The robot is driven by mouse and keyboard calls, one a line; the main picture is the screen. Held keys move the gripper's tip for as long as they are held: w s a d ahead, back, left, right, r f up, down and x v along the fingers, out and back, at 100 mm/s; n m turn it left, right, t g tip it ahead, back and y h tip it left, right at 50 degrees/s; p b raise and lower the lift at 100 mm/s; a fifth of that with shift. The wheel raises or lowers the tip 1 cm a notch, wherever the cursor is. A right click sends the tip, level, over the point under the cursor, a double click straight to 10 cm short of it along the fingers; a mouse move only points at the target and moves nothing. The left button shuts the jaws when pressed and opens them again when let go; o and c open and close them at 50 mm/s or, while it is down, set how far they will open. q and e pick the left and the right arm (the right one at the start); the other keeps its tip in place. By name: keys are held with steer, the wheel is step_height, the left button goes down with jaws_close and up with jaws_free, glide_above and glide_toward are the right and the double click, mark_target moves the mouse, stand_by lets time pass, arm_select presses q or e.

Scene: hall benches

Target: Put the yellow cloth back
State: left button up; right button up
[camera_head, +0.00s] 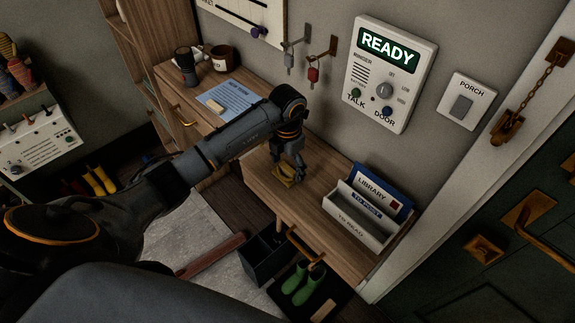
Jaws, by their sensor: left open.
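A small yellow cloth (283,180) lies bunched on the wooden bench top (315,196), left of the letter rack. My left gripper (289,165) points down directly over the cloth, open, with its fingers at or very close to it. The fingers cover part of the cloth, and I cannot tell whether they touch it. My right gripper is not in view.
A white letter rack with a blue "LIBRARY" book (379,187) stands on the right of the bench. Left, another wooden surface holds a blue sheet (229,98), a brown pot (222,57) and a dark cup (186,66). Green boots (303,283) stand below. Keys (313,74) hang above.

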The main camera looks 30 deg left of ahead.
mark_target(288, 168)
arm_select(q)
step_height(288, 168, up, 12)
steer(key=b, duration=0.2)
steer(key=shift+f, duration=0.1)
